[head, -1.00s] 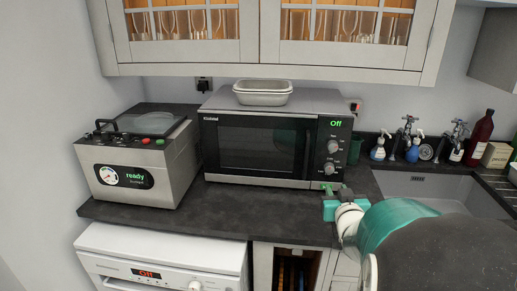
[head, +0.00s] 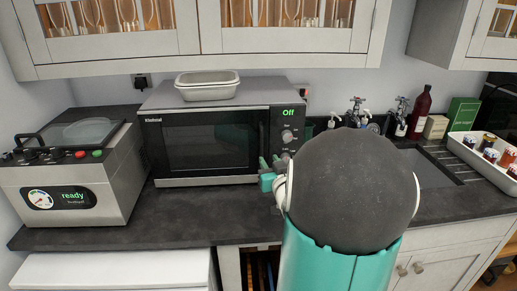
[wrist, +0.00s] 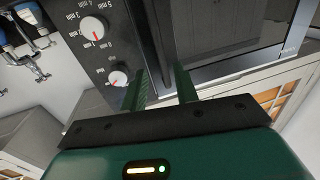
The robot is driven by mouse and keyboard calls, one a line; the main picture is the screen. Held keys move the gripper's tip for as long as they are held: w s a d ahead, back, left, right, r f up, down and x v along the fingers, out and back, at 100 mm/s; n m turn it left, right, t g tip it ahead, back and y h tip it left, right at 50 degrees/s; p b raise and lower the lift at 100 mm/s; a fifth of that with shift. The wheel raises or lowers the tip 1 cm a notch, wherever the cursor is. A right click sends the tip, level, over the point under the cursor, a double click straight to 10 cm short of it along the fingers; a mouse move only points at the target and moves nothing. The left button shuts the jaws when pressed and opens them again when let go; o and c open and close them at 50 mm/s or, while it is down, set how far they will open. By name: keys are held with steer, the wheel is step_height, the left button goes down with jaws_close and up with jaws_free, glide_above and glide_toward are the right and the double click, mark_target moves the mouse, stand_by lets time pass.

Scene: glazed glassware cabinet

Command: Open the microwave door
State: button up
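The microwave (head: 205,100) stands on the dark counter with its dark glass door (head: 208,143) shut. Its handle (head: 263,130) is a dark upright bar at the door's right edge, left of the control panel with two knobs and a green "Off" display. In the wrist view the panel (wrist: 98,62), tilted, lies left of the handle (wrist: 158,38). My gripper (wrist: 161,70) is open, its two green fingers apart and pointing at the handle area. I cannot tell whether they touch it. In the head view my gripper (head: 272,167) is at the microwave's lower right, partly hidden by my arm.
A grey vacuum-sealer-like appliance (head: 110,195) marked "ready" stands to the left. A sink (head: 425,168), taps and a dark red bottle (head: 420,112) are to the right. The counter before the microwave (head: 180,210) is clear.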

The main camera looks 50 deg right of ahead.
mark_target(262, 149)
steer(key=x, duration=0.8)
steer(key=shift+w+d, duration=0.1)
steer(key=shift+w, duration=0.15)
steer(key=shift+c, duration=0.2)
jaws_close()
